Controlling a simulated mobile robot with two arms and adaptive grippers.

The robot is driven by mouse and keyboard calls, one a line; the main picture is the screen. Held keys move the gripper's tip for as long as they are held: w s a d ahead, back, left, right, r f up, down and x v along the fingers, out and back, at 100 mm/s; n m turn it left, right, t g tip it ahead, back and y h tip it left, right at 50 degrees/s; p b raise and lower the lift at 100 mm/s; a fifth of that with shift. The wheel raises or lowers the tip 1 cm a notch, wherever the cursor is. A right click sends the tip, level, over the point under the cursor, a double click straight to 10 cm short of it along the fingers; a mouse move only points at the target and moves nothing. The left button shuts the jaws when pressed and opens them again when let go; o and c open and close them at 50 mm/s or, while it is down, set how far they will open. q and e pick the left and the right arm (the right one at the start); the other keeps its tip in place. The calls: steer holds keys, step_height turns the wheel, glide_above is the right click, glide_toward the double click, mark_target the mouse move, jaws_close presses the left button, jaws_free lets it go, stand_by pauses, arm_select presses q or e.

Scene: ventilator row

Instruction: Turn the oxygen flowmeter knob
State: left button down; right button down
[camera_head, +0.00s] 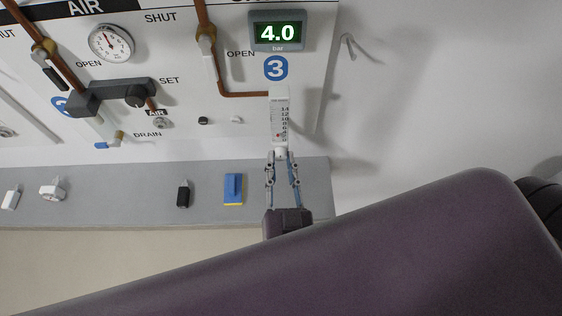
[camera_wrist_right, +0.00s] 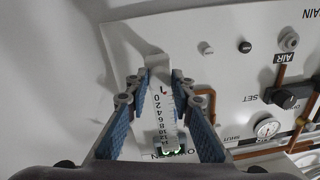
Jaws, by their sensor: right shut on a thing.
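The oxygen flowmeter (camera_head: 280,112) is a white upright block with a numbered scale and a small red mark, under the blue number 3 sign. Its white knob (camera_head: 281,151) is at the lower end, mostly covered by the fingertips. My right gripper (camera_head: 282,158) reaches up from below and is shut on the knob. The knob's turn position cannot be read. My left gripper is in neither view.
The green display (camera_head: 277,32) above reads 4.0 bar. A copper pipe (camera_head: 240,94) runs to the flowmeter's left side. A grey ledge (camera_head: 130,208) below holds a blue and yellow item (camera_head: 233,188) and small fittings. A hook (camera_head: 347,44) is on the right wall.

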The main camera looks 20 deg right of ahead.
steer(key=shift+m, duration=0.3)
steer(key=shift+m, duration=0.9)
steer(key=m, duration=0.2)
steer(key=shift+a+f+m, duration=0.1)
steer(key=shift+m, duration=0.3)
steer(key=m+b, duration=0.1)
steer(key=m, duration=0.4)
steer(key=shift+m, duration=0.3)
steer(key=m+h+b, duration=0.1)
steer(key=m+b, duration=0.1)
steer(key=m, duration=0.3)
steer(key=shift+m, duration=0.3)
steer(key=m+b, duration=0.2)
steer(key=m, duration=0.3)
steer(key=shift+a, duration=0.1)
steer(key=shift+m, duration=0.4)
steer(key=c, duration=1.7)
jaws_free()
steer(key=shift+r, duration=0.2)
